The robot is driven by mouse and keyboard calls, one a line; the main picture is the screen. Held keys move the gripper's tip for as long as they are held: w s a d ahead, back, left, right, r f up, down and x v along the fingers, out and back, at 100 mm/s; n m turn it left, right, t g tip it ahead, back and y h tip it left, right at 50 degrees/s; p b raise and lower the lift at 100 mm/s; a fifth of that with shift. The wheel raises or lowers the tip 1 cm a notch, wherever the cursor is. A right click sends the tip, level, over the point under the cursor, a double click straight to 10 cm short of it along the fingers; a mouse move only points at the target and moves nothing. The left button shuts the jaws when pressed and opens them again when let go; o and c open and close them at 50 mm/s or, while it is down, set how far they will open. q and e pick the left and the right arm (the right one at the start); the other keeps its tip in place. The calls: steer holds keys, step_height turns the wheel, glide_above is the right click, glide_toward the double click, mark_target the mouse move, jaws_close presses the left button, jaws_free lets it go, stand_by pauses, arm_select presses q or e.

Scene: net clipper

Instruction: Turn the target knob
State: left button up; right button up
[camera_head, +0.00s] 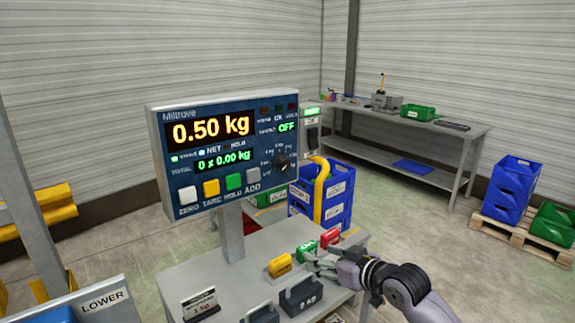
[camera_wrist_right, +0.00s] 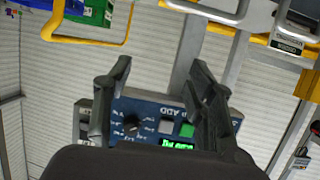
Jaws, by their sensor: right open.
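The target knob (camera_head: 282,160) is a black dial on the right side of the blue scale panel (camera_head: 243,181), below a green "OFF" readout. The panel shows 0.50 kg and 0 x 0.00 kg. In the right wrist view the knob (camera_wrist_right: 131,124) appears upside down between my fingers, beyond them. My right gripper (camera_head: 318,260) is open and empty, below and right of the panel, apart from the knob. Its fingers frame the right wrist view (camera_wrist_right: 161,72). My left gripper is not in view.
The scale's table (camera_head: 235,270) holds yellow, green and red blocks (camera_head: 304,251) and dark weights (camera_head: 300,296) close by the right gripper. A yellow curved bar (camera_head: 319,190) and blue crates (camera_head: 335,187) stand behind. A grey workbench (camera_head: 440,143) is at the back right.

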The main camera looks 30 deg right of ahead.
step_height(320, 180, up, 12)
steer(key=w+d+t, duration=0.1)
steer(key=d+t, duration=0.1)
steer(key=t, duration=0.2)
glide_toward(287, 165)
steer(key=shift+y, duration=0.4)
steer(key=w+p, duration=0.5)
steer(key=w, duration=0.3)
steer(key=shift+a, duration=0.1)
arm_select(q)
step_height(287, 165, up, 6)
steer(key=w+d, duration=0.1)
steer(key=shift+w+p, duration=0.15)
steer(key=shift+p, duration=0.2)
arm_select(e)
steer(key=shift+w, duration=0.8)
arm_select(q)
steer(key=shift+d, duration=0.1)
arm_select(e)
steer(key=c, duration=1.1)
steer(key=shift+c, duration=0.2)
